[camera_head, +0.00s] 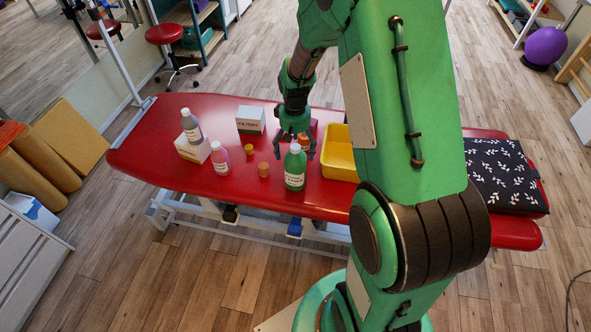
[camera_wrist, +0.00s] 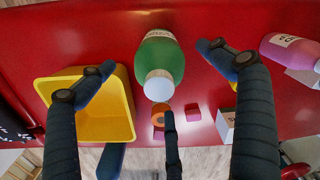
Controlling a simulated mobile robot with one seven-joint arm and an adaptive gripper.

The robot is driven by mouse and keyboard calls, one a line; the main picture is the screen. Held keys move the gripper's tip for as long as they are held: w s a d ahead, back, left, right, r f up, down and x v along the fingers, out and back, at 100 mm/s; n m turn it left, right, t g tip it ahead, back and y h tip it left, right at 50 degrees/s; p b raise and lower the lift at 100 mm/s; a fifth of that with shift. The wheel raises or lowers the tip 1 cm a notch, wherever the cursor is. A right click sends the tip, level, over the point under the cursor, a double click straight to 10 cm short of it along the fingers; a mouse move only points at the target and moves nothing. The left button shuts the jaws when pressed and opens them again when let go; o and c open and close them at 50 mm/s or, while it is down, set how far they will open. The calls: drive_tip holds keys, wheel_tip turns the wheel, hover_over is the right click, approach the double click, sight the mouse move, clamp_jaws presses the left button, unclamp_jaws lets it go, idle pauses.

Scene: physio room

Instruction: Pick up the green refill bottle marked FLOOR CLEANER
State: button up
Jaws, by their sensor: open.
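The green bottle (camera_head: 294,169) with a white cap and pale label stands upright on the red treatment table (camera_head: 330,205), near its front edge. The label's print is too small to read surely. My gripper (camera_head: 297,138) is open and empty, just behind and above the bottle's cap in the head view. In the wrist view the green bottle (camera_wrist: 162,58) shows between the two spread side fingers, cap towards the camera; a third finger shows below the cap. I see no finger clearly touching the bottle.
A yellow bin (camera_head: 338,158) stands close right of the bottle. A patterned cushion (camera_head: 500,172) lies right.

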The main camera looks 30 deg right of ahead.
sight(295, 167)
drive_tip(key=shift+f, duration=0.1)
drive_tip(key=shift+d+f+b, duration=0.15)
drive_tip(key=shift+f+b, duration=0.55)
drive_tip(key=shift+f, duration=1.8)
drive_tip(key=shift+w, duration=0.1)
drive_tip(key=c, duration=2.1)
drive_tip(key=shift+o, duration=0.2)
drive_tip(key=shift+r, duration=0.2)
